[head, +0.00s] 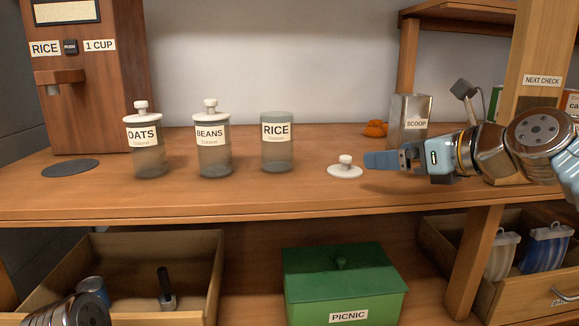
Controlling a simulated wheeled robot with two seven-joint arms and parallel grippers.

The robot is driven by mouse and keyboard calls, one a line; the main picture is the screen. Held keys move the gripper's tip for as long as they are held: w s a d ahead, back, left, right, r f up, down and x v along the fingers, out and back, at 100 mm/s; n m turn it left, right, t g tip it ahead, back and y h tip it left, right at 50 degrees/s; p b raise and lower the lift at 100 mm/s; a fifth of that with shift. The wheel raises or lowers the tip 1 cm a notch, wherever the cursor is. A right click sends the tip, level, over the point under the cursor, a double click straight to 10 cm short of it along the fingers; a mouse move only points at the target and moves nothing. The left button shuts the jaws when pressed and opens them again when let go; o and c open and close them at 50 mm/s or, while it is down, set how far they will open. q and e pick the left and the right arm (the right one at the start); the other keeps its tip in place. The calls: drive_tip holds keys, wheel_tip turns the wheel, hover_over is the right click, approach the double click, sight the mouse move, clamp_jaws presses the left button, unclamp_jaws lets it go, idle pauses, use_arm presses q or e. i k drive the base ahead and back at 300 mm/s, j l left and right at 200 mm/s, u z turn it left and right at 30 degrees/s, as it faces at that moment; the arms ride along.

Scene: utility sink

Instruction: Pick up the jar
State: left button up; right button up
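Three labelled glass jars stand upright in a row on the wooden counter. The OATS jar (145,158) and the BEANS jar (214,160) wear white knobbed lids. The RICE jar (277,157) has no knobbed lid; its top looks flat and grey-green. A loose white knobbed lid (345,171) lies on the counter to its right. My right gripper (372,160) comes in from the right, low over the counter, beside this lid and apart from the jars. Its fingers are seen edge-on, so their opening is unclear. Part of my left arm shows bottom left; its gripper is out of view.
A RICE dispenser (105,95) stands at the left by a dark round pad (70,168). A SCOOP container (409,120) stands behind my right gripper. Below are a green PICNIC box (343,285) and open drawers. The counter in front of the jars is clear.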

sight(276, 128)
drive_tip(key=k+l, duration=0.7)
drive_tip(key=k, duration=0.1)
